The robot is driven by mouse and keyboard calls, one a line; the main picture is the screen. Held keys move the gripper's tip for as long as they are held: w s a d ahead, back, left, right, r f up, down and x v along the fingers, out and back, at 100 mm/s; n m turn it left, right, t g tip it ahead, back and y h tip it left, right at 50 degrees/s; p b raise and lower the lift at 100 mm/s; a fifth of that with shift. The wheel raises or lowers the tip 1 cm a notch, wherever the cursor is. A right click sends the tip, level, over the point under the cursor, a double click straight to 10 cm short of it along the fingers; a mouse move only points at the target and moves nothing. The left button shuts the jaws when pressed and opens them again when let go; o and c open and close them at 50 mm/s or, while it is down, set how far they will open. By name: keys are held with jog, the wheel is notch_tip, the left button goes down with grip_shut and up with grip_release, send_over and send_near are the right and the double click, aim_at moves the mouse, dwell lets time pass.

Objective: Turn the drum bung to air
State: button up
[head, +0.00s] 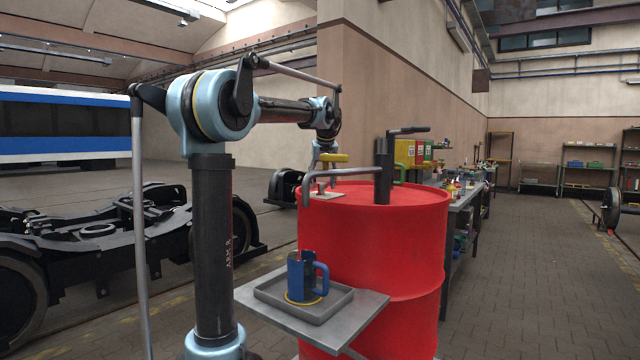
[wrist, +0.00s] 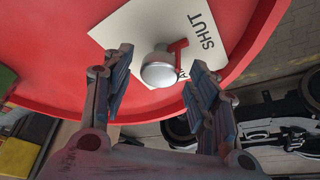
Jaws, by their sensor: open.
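The red drum (head: 375,240) stands upright in front of me, and its red top fills much of the wrist view (wrist: 50,70). The drum bung (wrist: 159,68) is a round silver knob with a red pointer on a white plate (wrist: 135,28). The pointer reaches up and right, close to the word SHUT on the plate. A second label beside the knob is mostly hidden. My gripper (wrist: 160,66) is open, with a finger on each side of the knob in the picture. I see no contact. In the head view the plate (head: 327,194) lies under my gripper.
A dark hand pump (head: 383,170) with a long bent spout stands on the drum top, close right of the bung. A grey tray (head: 340,305) with a blue jug (head: 302,278) sits in front. A workbench (head: 462,205) runs behind; open floor lies right.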

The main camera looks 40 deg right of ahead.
jog(key=c, duration=1)
jog(key=shift+c, duration=0.2)
jog(key=shift+a+m, duration=0.1)
jog(key=shift+m, duration=0.3)
jog(key=m+h, duration=0.1)
jog(key=m, duration=0.2)
jog(key=shift+w+a+g, duration=0.1)
jog(key=shift+g, duration=0.3)
jog(key=m+g, duration=0.1)
jog(key=m, duration=0.1)
jog(key=m+h, duration=0.1)
jog(key=m, duration=0.2)
jog(key=shift+w+g, duration=0.15)
jog(key=shift+g, duration=0.25)
jog(key=m+g, duration=0.1)
jog(key=m, duration=0.4)
jog(key=shift+w+g, duration=0.15)
jog(key=shift+g, duration=0.25)
jog(key=shift+m+g, duration=0.7)
jog(key=shift+m, duration=1.3)
